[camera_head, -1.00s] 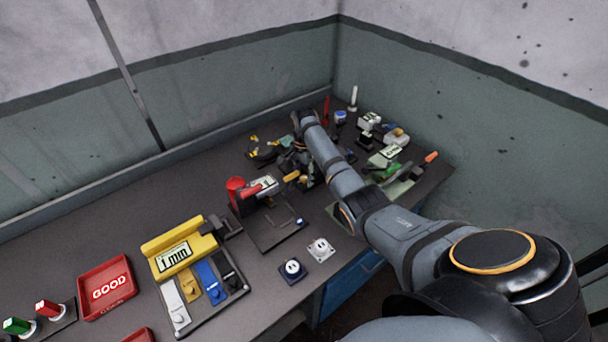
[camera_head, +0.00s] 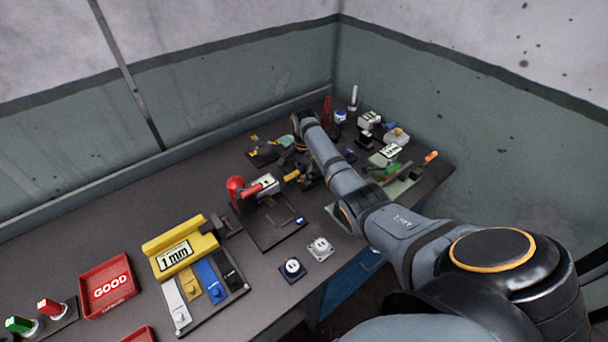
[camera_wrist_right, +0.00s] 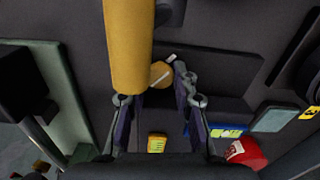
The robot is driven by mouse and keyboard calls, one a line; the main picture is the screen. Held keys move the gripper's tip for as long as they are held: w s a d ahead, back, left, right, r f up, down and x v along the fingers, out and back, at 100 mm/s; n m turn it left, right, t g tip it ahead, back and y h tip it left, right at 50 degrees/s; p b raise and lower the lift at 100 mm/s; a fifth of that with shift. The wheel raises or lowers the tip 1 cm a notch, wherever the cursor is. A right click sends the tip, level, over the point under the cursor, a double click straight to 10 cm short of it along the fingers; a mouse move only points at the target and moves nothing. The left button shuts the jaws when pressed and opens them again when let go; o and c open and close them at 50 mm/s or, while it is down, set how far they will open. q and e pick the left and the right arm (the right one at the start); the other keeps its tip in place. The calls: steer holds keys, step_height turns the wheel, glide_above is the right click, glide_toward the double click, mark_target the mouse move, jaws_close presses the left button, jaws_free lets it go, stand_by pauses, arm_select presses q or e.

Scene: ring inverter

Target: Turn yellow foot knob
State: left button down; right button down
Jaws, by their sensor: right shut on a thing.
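The yellow foot knob (camera_wrist_right: 161,75) is a small round knob with a pale bar across it, in the middle of the right wrist view. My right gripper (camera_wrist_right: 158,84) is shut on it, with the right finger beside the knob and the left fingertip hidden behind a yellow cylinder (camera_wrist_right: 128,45). In the head view my right gripper (camera_head: 304,164) is small and partly hidden by my forearm among the tools at the back of the bench. The knob cannot be made out there. My left gripper is not in view.
A red-handled fixture (camera_head: 237,187) stands left of the gripper. A yellow gauge block marked 1 mm (camera_head: 176,254) and a red GOOD tray (camera_head: 107,286) are at the left. Several small items crowd the right back corner. The left back of the bench is clear.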

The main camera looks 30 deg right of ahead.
steer(key=n+p, duration=0.2)
steer(key=shift+r+n, duration=0.2)
steer(key=shift+n, duration=0.1)
steer(key=shift+f+n+p, duration=0.1)
steer(key=shift+n+p, duration=0.55)
steer(key=shift+n, duration=0.95)
steer(key=c, duration=1.1)
jaws_free()
steer(key=shift+o, duration=0.2)
step_height(320, 180, up, 12)
steer(key=shift+c, duration=0.3)
